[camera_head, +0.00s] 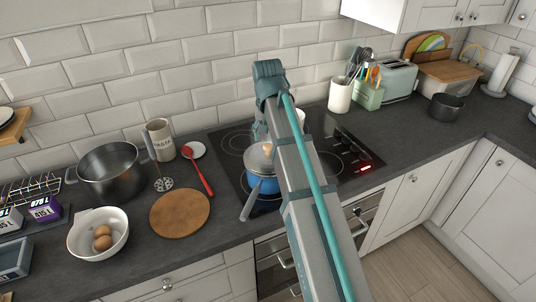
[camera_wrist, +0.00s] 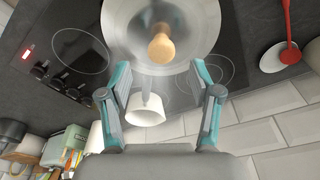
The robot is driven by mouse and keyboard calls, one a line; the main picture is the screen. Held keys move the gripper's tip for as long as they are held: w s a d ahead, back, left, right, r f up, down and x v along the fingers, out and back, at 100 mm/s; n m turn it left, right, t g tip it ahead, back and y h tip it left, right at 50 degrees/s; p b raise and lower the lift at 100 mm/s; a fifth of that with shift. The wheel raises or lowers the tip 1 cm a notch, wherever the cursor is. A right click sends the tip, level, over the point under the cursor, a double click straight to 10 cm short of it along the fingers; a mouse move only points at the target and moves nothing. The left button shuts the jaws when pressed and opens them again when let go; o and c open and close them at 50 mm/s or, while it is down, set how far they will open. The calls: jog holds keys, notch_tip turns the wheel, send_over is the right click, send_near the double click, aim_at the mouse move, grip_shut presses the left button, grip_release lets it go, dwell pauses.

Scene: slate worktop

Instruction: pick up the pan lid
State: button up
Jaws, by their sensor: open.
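The pan lid (camera_head: 258,163) is round and pale with a wooden knob, and sits on a blue pan (camera_head: 262,184) on the hob. In the wrist view the lid (camera_wrist: 135,40) fills the top middle, with its knob (camera_wrist: 161,47) pointing toward the camera. My gripper (camera_wrist: 162,76) is open and empty. Its two fingers are spread wide apart, with the knob in line with the gap between them but beyond the tips, not touched. In the head view my arm hides most of the gripper and the lid's right side.
A white mug (camera_wrist: 145,115) stands behind the pan; my arm mostly hides it in the head view. The black hob (camera_head: 233,142) surrounds the pan. To the left are a round wooden board (camera_head: 180,213), a red spoon (camera_head: 197,172) and a bowl of eggs (camera_head: 88,246). A utensil pot (camera_head: 340,96) stands right.

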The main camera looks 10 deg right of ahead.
aim_at(268, 145)
jog(key=shift+w+f+p, duration=0.15)
jog(key=shift+f+p, duration=0.45)
jog(key=shift+f, duration=0.8)
jog(key=shift+w+f+p, duration=0.1)
jog(key=shift+f+p, duration=0.45)
jog(key=shift+f, duration=0.85)
grip_shut()
